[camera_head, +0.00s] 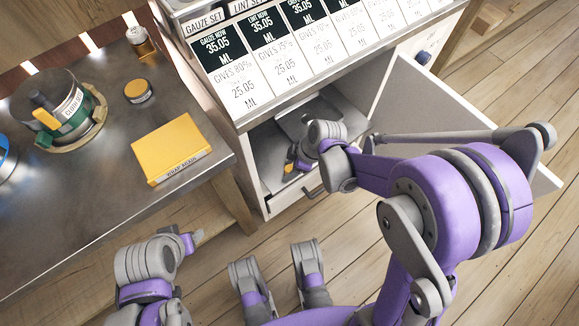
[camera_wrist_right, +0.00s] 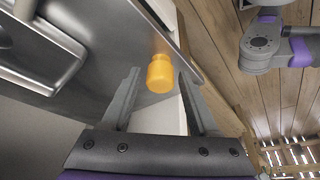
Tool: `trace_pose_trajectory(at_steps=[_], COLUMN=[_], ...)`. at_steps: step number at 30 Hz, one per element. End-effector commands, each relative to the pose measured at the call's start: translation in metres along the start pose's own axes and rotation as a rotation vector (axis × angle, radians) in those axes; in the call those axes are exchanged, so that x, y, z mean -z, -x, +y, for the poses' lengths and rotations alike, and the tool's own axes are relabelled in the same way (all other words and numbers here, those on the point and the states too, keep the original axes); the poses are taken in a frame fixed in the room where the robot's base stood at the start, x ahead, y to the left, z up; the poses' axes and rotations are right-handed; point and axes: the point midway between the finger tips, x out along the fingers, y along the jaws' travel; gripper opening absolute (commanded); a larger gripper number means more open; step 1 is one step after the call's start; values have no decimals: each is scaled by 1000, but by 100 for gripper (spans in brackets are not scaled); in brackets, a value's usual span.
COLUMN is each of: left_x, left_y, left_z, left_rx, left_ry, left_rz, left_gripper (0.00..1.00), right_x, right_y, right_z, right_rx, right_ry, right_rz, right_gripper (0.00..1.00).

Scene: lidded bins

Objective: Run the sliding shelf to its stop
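The grey sliding shelf (camera_head: 268,158) shows inside the open white cabinet, and its metal surface also shows in the right wrist view (camera_wrist_right: 100,30). How far out it stands is hard to tell, as my arm covers part of it. My right gripper (camera_head: 297,165) is at the cabinet opening, over the shelf. In the wrist view its two fingers (camera_wrist_right: 155,102) are apart, with nothing clearly held. A small orange bottle (camera_wrist_right: 160,73) stands on the shelf just beyond the fingertips, near the shelf's edge. My left gripper (camera_head: 195,239) is low, left of the cabinet, away from the shelf.
The cabinet door (camera_head: 465,115) stands open at the right, behind my right arm. A metal table (camera_head: 75,215) at the left holds a yellow box (camera_head: 170,148), a green-banded jar (camera_head: 65,112) and small containers. A grey tray (camera_wrist_right: 45,45) sits on the shelf. Wooden floor is free in front.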

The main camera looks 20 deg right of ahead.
Motion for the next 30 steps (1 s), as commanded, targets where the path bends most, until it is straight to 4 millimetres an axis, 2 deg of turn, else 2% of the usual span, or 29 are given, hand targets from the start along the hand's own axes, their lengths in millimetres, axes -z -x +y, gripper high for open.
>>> trace_pose_trajectory(at_steps=[1, 9, 16, 24, 30], left_x=[0, 0, 0, 0, 0], left_y=[0, 0, 0, -1, -1], left_z=[0, 0, 0, 0, 0], left_rx=[0, 0, 0, 0, 0], left_ry=[0, 0, 0, 0, 0], left_rz=[0, 0, 0, 0, 0], left_gripper=[62, 62, 62, 62, 62], right_x=[0, 0, 4, 41, 51], right_y=[0, 0, -2, -17, -21], right_z=[0, 0, 5, 45, 56], right_rx=[0, 0, 0, -1, -1], right_ry=[0, 0, 1, 2, -1], right_rz=[0, 0, 0, 0, 0], right_gripper=[49, 0, 0, 0, 0])
